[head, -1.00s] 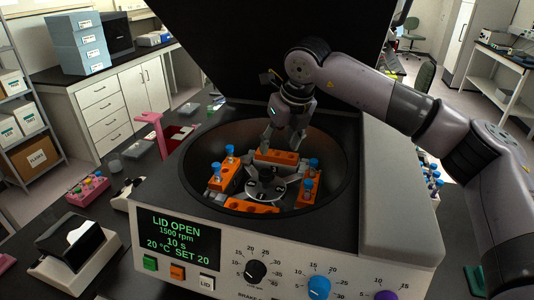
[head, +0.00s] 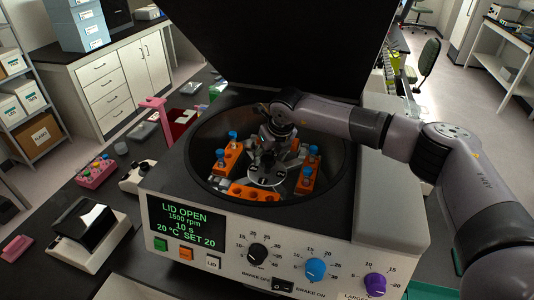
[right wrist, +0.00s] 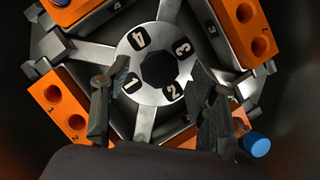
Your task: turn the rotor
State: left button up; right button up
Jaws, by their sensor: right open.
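The centrifuge rotor (head: 262,181) sits in the round bowl of the open centrifuge. Its silver hub (right wrist: 150,92) carries the numbers 1 to 4 around a dark central hole. Orange buckets (head: 306,180) hang around the hub, some with blue-capped tubes (head: 313,150). My right gripper (head: 265,162) reaches down into the bowl over the hub. In the right wrist view its two dark fingers (right wrist: 152,85) are spread apart over the hub, one near the 1 and one near the 2 and 3. Nothing is between them. I cannot tell whether they touch the rotor. My left gripper is not in view.
The raised black lid (head: 290,50) stands behind the bowl. The bowl's dark rim (head: 190,165) surrounds the gripper closely. The front panel (head: 230,250) has a lit display and knobs. A pink tube rack (head: 97,174) stands on the bench at left.

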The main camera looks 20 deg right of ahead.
aim_at(268, 159)
jog(key=shift+p+x, duration=0.3)
jog(key=shift+x, duration=0.75)
jog(key=shift+w+f, duration=0.15)
jog(key=shift+f, duration=0.4)
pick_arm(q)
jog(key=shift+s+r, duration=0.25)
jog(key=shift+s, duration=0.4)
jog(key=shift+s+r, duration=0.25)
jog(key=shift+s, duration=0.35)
pick_arm(e)
jog(key=c, duration=0.7)
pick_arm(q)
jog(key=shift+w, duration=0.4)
pick_arm(e)
grip_shut()
jog(key=shift+r, duration=0.1)
